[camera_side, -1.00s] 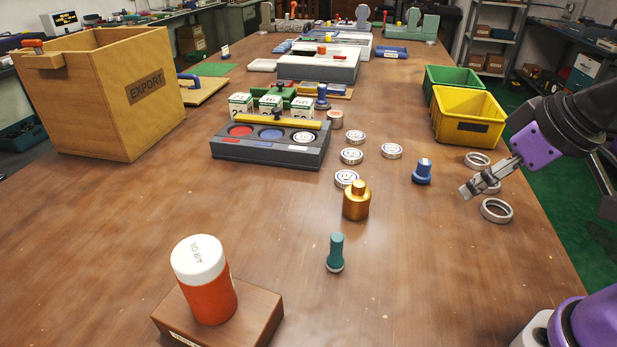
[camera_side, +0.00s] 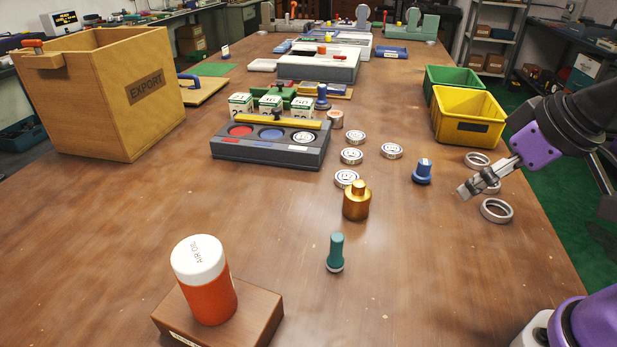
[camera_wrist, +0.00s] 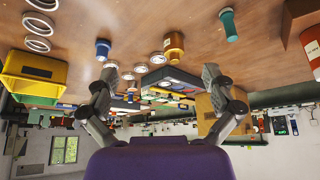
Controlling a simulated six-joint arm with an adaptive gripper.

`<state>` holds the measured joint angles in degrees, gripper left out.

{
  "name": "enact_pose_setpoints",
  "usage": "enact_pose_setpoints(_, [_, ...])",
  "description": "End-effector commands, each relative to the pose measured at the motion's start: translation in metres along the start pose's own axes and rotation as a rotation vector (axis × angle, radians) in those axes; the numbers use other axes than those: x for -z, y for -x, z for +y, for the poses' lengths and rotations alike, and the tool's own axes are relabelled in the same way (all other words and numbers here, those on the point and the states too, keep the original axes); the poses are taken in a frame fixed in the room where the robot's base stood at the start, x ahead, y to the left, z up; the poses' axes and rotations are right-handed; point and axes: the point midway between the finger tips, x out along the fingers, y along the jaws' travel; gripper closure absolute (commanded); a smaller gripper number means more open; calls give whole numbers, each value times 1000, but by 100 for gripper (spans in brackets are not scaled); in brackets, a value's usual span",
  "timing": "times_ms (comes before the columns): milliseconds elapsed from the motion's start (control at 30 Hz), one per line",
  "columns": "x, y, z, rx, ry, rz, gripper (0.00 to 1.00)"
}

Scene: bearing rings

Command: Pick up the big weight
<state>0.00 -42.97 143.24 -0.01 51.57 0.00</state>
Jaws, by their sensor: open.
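The big weight appears to be the gold knobbed cylinder (camera_side: 356,203), standing upright on the table near the middle in the side view. It also shows in the wrist view (camera_wrist: 174,46), upside down near the top centre. My gripper (camera_side: 463,192) is at the right in the side view, above the table near the metal rings and well to the right of the weight. In the wrist view my gripper's fingers (camera_wrist: 161,72) are spread wide apart with nothing between them.
Bearing rings (camera_side: 496,210) lie by my gripper. A blue stamp-like piece (camera_side: 422,172) and several labelled discs (camera_side: 391,151) lie behind the weight. A teal-handled piece (camera_side: 335,253) stands in front, with an orange bottle (camera_side: 210,295) on a wooden block. Yellow bin (camera_side: 468,128) at right.

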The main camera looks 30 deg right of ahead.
Motion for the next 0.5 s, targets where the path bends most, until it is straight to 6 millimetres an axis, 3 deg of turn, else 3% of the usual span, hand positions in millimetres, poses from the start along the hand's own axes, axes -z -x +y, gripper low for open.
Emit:
enact_pose_setpoints(333, [8, -2, -1, 6, 25, -10, 1])
enact_pose_setpoints(500, [47, -21, -7, 49, 155, -51, 1])
